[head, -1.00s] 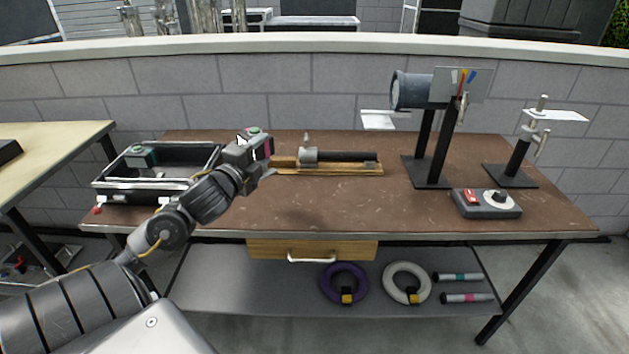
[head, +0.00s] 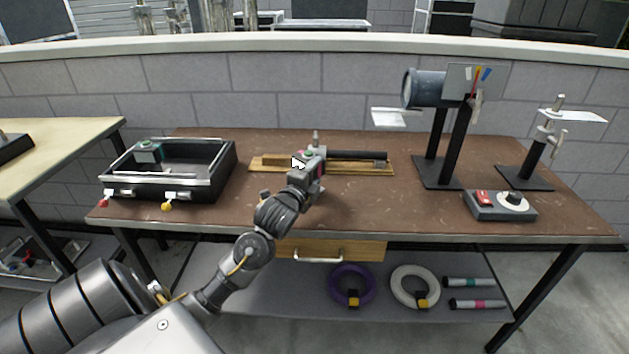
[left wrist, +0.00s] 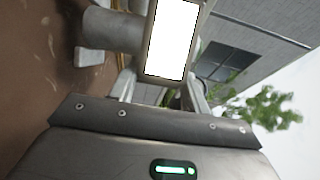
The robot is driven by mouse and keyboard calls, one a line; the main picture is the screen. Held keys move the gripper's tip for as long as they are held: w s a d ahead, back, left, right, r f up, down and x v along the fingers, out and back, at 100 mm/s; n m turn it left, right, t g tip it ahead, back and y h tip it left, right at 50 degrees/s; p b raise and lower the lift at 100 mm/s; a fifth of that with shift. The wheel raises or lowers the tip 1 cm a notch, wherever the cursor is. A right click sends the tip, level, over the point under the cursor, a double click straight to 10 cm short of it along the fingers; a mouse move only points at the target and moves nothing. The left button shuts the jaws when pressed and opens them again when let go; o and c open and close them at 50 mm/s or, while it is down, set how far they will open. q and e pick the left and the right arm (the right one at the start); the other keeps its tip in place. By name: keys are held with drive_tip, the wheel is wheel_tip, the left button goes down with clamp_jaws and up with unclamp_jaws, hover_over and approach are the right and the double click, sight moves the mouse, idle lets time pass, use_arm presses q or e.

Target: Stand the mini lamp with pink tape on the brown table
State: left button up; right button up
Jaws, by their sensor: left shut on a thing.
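My left gripper (head: 308,172) is over the middle of the brown table (head: 400,212), in front of the wooden rail. It is shut on a mini lamp, mostly hidden by the gripper in the head view, where a little pink shows at its right side. In the left wrist view the lamp's bright white panel (left wrist: 172,40) shows just beyond the fingers, with the brown tabletop (left wrist: 35,70) at the left. I cannot tell whether the lamp touches the table. My right gripper is not in view.
A black tray (head: 225,172) at the table's left holds a teal-marked item (head: 149,152). Behind the gripper lies a wooden rail with a dark tube (head: 358,155). A control box (head: 500,207) and two stands are at the right. The tabletop between gripper and box is clear.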

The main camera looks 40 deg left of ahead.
use_arm(q)
drive_tip(key=shift+a+f, duration=0.1)
drive_tip(key=shift+f, duration=0.7)
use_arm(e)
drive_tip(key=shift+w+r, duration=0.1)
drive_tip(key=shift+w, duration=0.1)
use_arm(q)
drive_tip(key=shift+f, duration=0.15)
drive_tip(key=o, duration=1.2)
drive_tip(key=shift+s, duration=0.1)
drive_tip(key=shift+o, duration=0.9)
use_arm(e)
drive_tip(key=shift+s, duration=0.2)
use_arm(q)
drive_tip(key=v, duration=1.2)
drive_tip(key=shift+b, duration=0.3)
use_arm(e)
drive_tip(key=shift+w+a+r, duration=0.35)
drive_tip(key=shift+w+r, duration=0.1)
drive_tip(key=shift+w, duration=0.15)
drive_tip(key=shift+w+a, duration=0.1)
